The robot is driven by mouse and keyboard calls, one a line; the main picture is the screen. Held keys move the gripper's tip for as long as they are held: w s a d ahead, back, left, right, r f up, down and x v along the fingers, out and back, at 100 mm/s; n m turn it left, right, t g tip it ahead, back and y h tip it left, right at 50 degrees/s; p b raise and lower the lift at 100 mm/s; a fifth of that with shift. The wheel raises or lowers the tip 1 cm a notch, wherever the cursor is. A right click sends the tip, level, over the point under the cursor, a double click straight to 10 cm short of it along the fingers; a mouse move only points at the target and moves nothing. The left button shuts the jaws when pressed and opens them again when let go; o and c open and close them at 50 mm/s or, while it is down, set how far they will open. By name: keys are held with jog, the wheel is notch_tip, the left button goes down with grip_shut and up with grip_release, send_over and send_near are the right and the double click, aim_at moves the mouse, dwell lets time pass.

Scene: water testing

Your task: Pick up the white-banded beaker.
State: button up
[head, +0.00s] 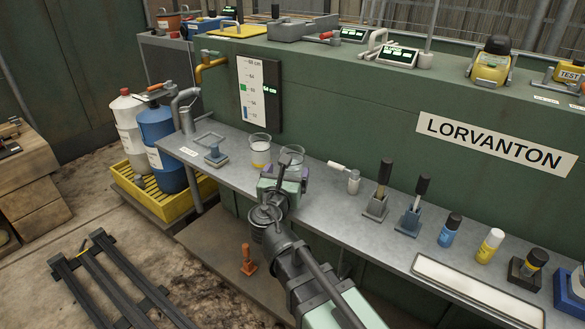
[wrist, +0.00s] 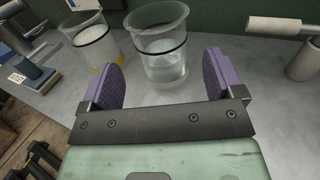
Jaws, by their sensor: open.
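Two clear beakers stand upright side by side on the grey bench. The left beaker (head: 259,148) shows a pale white band with yellow below it; in the wrist view it (wrist: 93,40) is at upper left, partly hidden by my left finger. The right beaker (head: 292,155) has a dark band and holds clear liquid; in the wrist view it (wrist: 162,55) appears ahead, in line with the gap between my fingers. My gripper (wrist: 160,78) has purple pads, is open and holds nothing. In the head view my gripper (head: 283,182) is just in front of the right beaker, partly covering it.
A blue-grey stand (head: 216,157) is left of the beakers. A white-handled tool in a metal holder (head: 352,181) is on the right. The green panel (head: 340,120) rises behind the bench (head: 325,205). Free bench surface lies between the beakers and that holder.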

aim_at(290, 168)
jog(key=x, duration=0.5)
jog(key=shift+w+d, duration=0.1)
jog(key=shift+w, duration=0.15)
jog(key=shift+s, duration=0.1)
jog(key=c, duration=1)
jog(key=shift+o, duration=0.2)
jog(key=shift+r, duration=0.15)
notch_tip(290, 168, up, 20)
jog(key=p, duration=2)
